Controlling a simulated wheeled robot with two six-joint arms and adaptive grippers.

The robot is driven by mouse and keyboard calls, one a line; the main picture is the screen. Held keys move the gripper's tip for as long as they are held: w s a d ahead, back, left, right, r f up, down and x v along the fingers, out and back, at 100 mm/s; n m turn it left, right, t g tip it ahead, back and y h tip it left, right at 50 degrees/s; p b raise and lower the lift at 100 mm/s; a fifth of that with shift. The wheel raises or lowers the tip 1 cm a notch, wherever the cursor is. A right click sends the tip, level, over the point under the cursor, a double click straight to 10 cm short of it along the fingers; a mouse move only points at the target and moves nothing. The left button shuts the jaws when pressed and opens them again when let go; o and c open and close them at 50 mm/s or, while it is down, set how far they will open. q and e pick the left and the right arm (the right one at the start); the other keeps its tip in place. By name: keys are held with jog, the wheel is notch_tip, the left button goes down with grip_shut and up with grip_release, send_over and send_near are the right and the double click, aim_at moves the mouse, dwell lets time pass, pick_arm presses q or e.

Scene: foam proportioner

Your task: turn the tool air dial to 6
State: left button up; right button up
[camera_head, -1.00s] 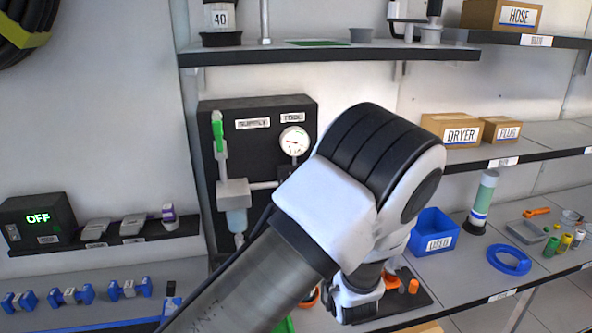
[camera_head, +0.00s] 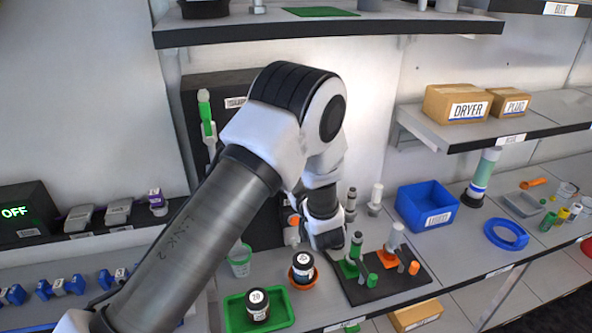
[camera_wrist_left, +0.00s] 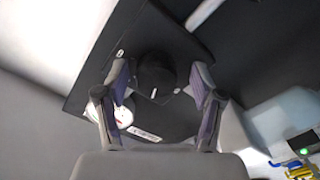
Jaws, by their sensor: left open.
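The dial is a black round knob (camera_wrist_left: 157,72) on the dark panel (camera_wrist_left: 95,62) in the left wrist view. A short white mark shows at its lower edge; I cannot read a number there. My left gripper (camera_wrist_left: 160,82) is open, with one finger on each side of the knob. I cannot tell whether the fingers touch it. A white gauge (camera_wrist_left: 123,117) and a small label (camera_wrist_left: 145,134) lie near the left finger. In the head view my left arm covers the knob, the gauge and most of the panel (camera_head: 262,228). My right gripper is not in view.
A green-handled valve (camera_head: 206,112) stands left of my arm on the panel. Below are a green tray (camera_head: 284,322), jars (camera_head: 302,267) and a black mat (camera_head: 402,288) with several fittings. A blue bin (camera_head: 427,205) stands to the right. A shelf (camera_head: 330,30) overhangs the panel.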

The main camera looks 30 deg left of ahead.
pick_arm(q)
jog(key=shift+s+d+r, duration=0.2)
jog(key=shift+d, duration=0.15)
jog(key=shift+c, duration=1.3)
jog(key=shift+s+d+r, duration=0.15)
jog(key=shift+d, duration=0.05)
jog(key=c, duration=0.6)
jog(key=shift+a, duration=0.1)
jog(key=c, duration=0.3)
jog(key=shift+a, duration=0.1)
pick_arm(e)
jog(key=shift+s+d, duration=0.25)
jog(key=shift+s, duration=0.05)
pick_arm(q)
jog(key=shift+m, duration=0.4)
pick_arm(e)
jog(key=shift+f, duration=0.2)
pick_arm(q)
jog(key=m+p, duration=0.1)
jog(key=m, duration=1.8)
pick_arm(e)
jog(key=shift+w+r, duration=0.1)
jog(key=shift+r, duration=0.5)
